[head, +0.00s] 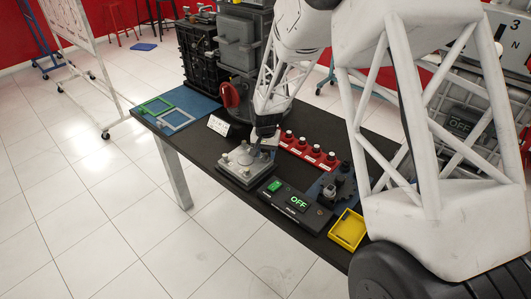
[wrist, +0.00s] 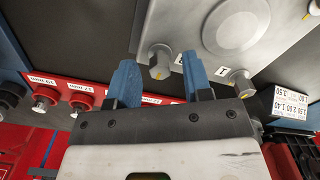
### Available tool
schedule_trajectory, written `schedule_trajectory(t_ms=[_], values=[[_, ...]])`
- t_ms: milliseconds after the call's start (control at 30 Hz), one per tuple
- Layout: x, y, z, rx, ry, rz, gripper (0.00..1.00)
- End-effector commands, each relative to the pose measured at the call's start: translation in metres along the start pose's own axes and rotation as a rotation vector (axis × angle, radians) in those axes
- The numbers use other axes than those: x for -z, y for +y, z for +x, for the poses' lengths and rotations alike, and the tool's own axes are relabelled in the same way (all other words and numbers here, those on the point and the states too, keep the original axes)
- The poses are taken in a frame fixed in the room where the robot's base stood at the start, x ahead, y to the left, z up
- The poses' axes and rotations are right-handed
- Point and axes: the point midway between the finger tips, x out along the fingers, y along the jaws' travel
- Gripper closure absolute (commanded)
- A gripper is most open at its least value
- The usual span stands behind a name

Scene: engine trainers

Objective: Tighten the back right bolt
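The grey metal plate (head: 240,172) with bolts stands on the black table. It also shows in the wrist view (wrist: 187,20), with a large round boss and two bolts along its near edge. One bolt (wrist: 160,62) appears between my blue fingers in the picture. The other bolt (wrist: 241,82) lies right of them. Both have small numbered labels beside them. My gripper (wrist: 160,78) is open with nothing held, and I cannot tell how far the bolt is from the fingertips. In the head view my gripper (head: 265,137) is over the plate's far right side, partly hiding it.
A red rack (head: 308,152) of several sockets is right of the plate. A device reading OFF (head: 298,202) with a green button (head: 274,186) is at the front edge. A yellow tray (head: 347,230), a dark geared part (head: 335,187) and a white card (head: 219,126) are nearby. Engines stand behind.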

Motion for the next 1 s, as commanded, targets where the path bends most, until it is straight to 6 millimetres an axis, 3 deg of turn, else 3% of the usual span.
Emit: schedule_trajectory(t_ms=[367, 800, 1000], values=[[0.000, 0.000, -0.011, 0.001, 0.001, 0.000, 0.54], [0.000, 0.000, -0.064, 0.001, 0.001, 0.000, 0.54], [0.000, 0.000, -0.076, 0.000, 0.000, 0.000, 0.54]])
